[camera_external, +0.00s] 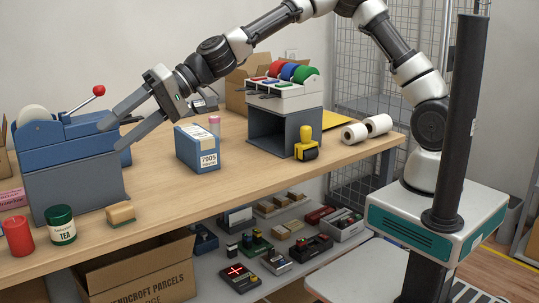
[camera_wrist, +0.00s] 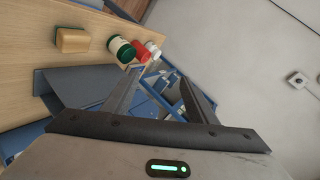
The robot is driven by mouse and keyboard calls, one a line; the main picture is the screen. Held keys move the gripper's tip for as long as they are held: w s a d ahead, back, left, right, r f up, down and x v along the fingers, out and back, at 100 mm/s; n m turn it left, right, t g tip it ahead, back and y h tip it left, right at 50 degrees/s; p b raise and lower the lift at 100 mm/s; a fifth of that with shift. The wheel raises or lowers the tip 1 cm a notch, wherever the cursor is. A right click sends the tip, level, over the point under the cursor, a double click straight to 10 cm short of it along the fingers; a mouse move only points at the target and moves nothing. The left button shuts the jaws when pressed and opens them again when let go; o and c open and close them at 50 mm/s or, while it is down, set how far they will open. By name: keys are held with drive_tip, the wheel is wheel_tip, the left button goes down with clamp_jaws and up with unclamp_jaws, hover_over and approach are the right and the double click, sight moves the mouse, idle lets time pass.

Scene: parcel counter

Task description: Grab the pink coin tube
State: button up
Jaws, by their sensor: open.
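The pink coin tube (camera_external: 214,122) stands upright on the counter, a small pink cylinder just behind the blue 7905 box (camera_external: 198,149), which may hide its lower part. I cannot make it out in the wrist view. My gripper (camera_external: 113,133) is open, with nothing seen between its fingers. It reaches to the left, well away from the tube, with its fingertips at or over the blue-grey machine (camera_external: 75,175). In the wrist view the two spread fingers (camera_wrist: 162,75) point toward the blue machine parts; whether they touch is unclear.
A red cylinder (camera_external: 18,236), a green tea tin (camera_external: 61,225) and a wooden block (camera_external: 122,213) stand at the front left. A grey stand (camera_external: 285,125) with coloured rolls and a yellow stamp (camera_external: 305,145) are at right. Bare counter (camera_external: 165,195) lies before the blue box.

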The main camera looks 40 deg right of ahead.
drive_tip(key=w+d+f+m+t+h+p, duration=0.1)
drive_tip(key=w+d+f+m+t+h, duration=0.2)
drive_tip(key=w+d, duration=0.55)
drive_tip(key=w+d+m+t+h, duration=0.15)
drive_tip(key=w+d+m, duration=0.35)
drive_tip(key=w, duration=0.6)
drive_tip(key=w+d+f+m+t+h+p, duration=0.1)
drive_tip(key=w+d+f+m+t+h, duration=0.15)
drive_tip(key=w+d, duration=0.7)
drive_tip(key=w+d+r+m+t+h+p, duration=0.25)
drive_tip(key=w+d+r, duration=0.45)
drive_tip(key=w+d, duration=0.4)
drive_tip(key=g+h+b, duration=0.1)
drive_tip(key=g+h, duration=0.5)
drive_tip(key=h, duration=0.1)
approach(215, 127)
drive_tip(key=w+d+f, duration=0.1)
drive_tip(key=w+f, duration=0.1)
drive_tip(key=w+d+f, duration=0.1)
drive_tip(key=w+d, duration=0.1)
drive_tip(key=shift+f, duration=0.35)
drive_tip(key=shift+s+a+f+p+x, duration=0.1)
drive_tip(key=shift+x, duration=0.85)
drive_tip(key=shift+s+a+f+p+x, duration=0.1)
drive_tip(key=shift+p+x, duration=0.05)
drive_tip(key=shift+x, duration=0.8)
drive_tip(key=shift+s+a+f+p+x, duration=0.1)
drive_tip(key=shift+x, duration=0.85)
drive_tip(key=c, duration=1.3)
drive_tip(key=shift+r, duration=0.1)
